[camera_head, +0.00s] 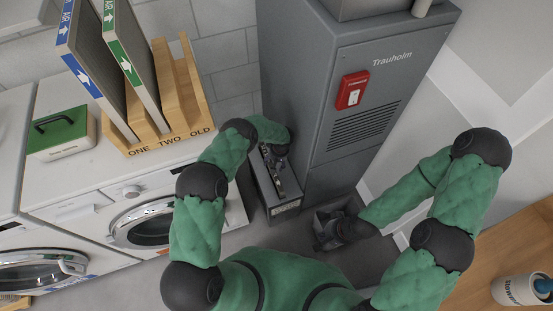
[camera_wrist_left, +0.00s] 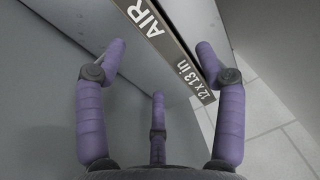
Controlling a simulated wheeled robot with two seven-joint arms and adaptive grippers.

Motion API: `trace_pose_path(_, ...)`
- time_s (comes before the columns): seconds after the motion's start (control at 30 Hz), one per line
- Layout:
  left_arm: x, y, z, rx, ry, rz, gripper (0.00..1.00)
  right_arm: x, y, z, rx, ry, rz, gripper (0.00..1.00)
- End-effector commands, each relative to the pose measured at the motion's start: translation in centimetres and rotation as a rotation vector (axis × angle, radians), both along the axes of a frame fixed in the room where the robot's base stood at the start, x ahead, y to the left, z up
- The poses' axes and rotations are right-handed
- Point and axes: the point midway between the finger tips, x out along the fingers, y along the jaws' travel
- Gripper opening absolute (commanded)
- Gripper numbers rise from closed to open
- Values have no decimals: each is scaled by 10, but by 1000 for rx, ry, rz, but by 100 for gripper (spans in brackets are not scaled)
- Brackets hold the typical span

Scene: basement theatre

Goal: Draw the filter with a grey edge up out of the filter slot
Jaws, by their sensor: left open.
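The filter with a grey edge (camera_wrist_left: 172,45) shows in the left wrist view, its dark edge printed "AIR" and "12 x 13 in" in white. My left gripper (camera_wrist_left: 160,62) is open, with its purple fingers spread around the line of that edge; I see no clear grip on it. In the head view my left gripper (camera_head: 277,146) is over the filter slot (camera_head: 287,208), a grey housing low beside the furnace, and hides part of it. My right gripper (camera_head: 337,230) is low at a dark grey bin, its fingers too dark to read.
The grey furnace (camera_head: 342,130) with a red switch stands behind the slot. A white canister (camera_head: 518,290) is at lower right.

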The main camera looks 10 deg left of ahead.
Motion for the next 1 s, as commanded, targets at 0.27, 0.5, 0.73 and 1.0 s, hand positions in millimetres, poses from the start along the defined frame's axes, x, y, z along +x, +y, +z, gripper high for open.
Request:
trace_pose_path(0.27, 2, 7, -40, 0, -1, 0, 70, 0, 0, -19, 0, 0, 0, 0)
trace_pose_path(0.5, 2, 9, -49, 0, -1, 0, 70, 0, 0, -22, 0, 0, 0, 0)
trace_pose_path(0.73, 2, 9, -49, 0, -1, -1, 70, 0, 0, -22, 0, 0, 0, 0)
trace_pose_path(1.0, 2, 9, -49, 0, -1, -1, 0, 0, 0, -22, 0, 0, 0, 0)
